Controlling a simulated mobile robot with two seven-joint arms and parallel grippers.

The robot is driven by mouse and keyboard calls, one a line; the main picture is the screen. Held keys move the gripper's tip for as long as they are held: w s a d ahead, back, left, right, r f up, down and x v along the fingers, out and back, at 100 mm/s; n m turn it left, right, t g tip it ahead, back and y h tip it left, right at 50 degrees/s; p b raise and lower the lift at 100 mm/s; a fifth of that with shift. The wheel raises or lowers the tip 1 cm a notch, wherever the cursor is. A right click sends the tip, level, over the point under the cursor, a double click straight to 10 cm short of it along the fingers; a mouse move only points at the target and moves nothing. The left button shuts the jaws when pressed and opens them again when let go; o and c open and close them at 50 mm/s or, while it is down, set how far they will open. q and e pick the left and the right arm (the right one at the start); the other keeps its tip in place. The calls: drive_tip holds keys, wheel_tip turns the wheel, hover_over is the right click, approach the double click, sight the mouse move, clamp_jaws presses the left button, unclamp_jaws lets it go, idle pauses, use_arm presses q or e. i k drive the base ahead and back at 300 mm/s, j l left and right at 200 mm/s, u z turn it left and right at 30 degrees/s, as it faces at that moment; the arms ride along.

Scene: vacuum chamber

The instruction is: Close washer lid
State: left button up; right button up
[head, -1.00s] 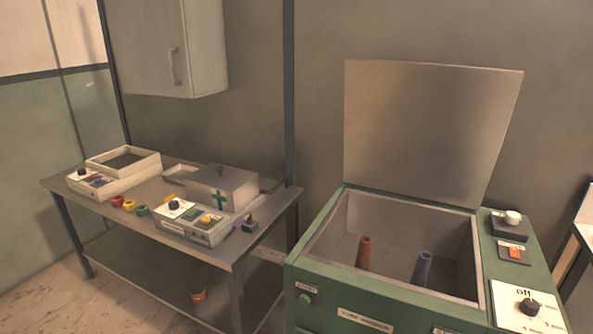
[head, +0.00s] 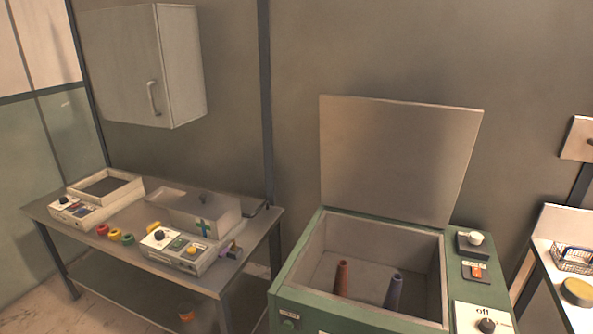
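The green washer (head: 284,291) stands at the lower centre-right with its grey metal lid (head: 400,158) raised upright behind the open tub. Inside the tub stand a reddish-brown tapered piece (head: 341,279) and a purple-blue one (head: 394,291). On its right side are a black block with a white knob (head: 475,239), a small orange switch (head: 477,271) and a white dial panel marked "off" (head: 483,318). Neither of my grippers shows in the head view.
A metal table (head: 258,238) on the left holds two white devices and several coloured rings. A wall cabinet (head: 150,65) hangs above it. A bench at right holds a wire basket (head: 573,258) and a yellow round item (head: 577,291). The space above the tub is clear.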

sight(395, 159)
drive_tip(key=j+z, duration=0.2)
drive_tip(key=z, duration=0.25)
drive_tip(key=j+z, duration=0.2)
drive_tip(key=z, duration=0.2)
drive_tip(key=i+j+z, duration=0.1)
drive_tip(key=z, duration=0.85)
drive_tip(key=j+z, duration=0.4)
drive_tip(key=k+j+z, duration=0.15)
drive_tip(key=j+z, duration=0.3)
drive_tip(key=k+j+z, duration=0.1)
drive_tip(key=j, duration=0.3)
drive_tip(key=k+j+z, duration=0.1)
drive_tip(key=j, duration=0.3)
drive_tip(key=k+j, duration=0.2)
drive_tip(key=j, duration=0.15)
drive_tip(key=z, duration=0.05)
